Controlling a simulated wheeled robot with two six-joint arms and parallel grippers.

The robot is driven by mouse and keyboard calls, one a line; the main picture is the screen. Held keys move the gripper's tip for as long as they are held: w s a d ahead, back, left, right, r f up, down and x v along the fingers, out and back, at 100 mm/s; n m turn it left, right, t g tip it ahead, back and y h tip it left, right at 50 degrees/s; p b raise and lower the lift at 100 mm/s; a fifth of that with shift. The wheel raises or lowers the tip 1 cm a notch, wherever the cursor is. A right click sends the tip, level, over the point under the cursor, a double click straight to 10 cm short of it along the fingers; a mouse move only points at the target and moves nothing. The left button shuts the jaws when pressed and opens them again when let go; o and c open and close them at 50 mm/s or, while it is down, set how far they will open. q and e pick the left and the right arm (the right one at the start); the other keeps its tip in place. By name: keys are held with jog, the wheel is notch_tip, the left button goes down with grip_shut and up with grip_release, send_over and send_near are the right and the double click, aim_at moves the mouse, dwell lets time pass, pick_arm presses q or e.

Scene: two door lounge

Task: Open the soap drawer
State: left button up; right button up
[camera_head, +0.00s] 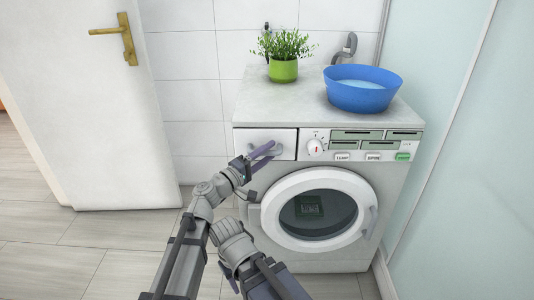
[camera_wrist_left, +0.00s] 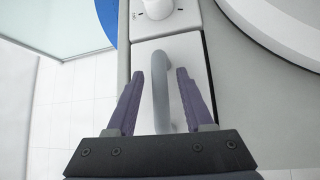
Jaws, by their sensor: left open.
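The soap drawer (camera_head: 254,136) is the white panel at the upper left of the washing machine's front. It looks closed, flush with the front. Its grey bar handle (camera_wrist_left: 160,92) stands out from the drawer front (camera_wrist_left: 188,50) in the left wrist view. My left gripper (camera_head: 271,149) is at the drawer front, open. In the left wrist view, its two purple fingers (camera_wrist_left: 160,95) lie on either side of the handle, with a gap on each side. My right gripper does not show.
The washing machine (camera_head: 390,185) has a shut round door (camera_head: 283,205) below the drawer and a dial (camera_head: 315,146) to its right. A potted plant (camera_head: 283,70) and a blue basin of water (camera_head: 362,97) stand on top. An open white door (camera_head: 85,120) is at left.

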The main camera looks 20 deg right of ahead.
pick_arm(q)
grip_shut()
dwell(0.3)
dwell(1.1)
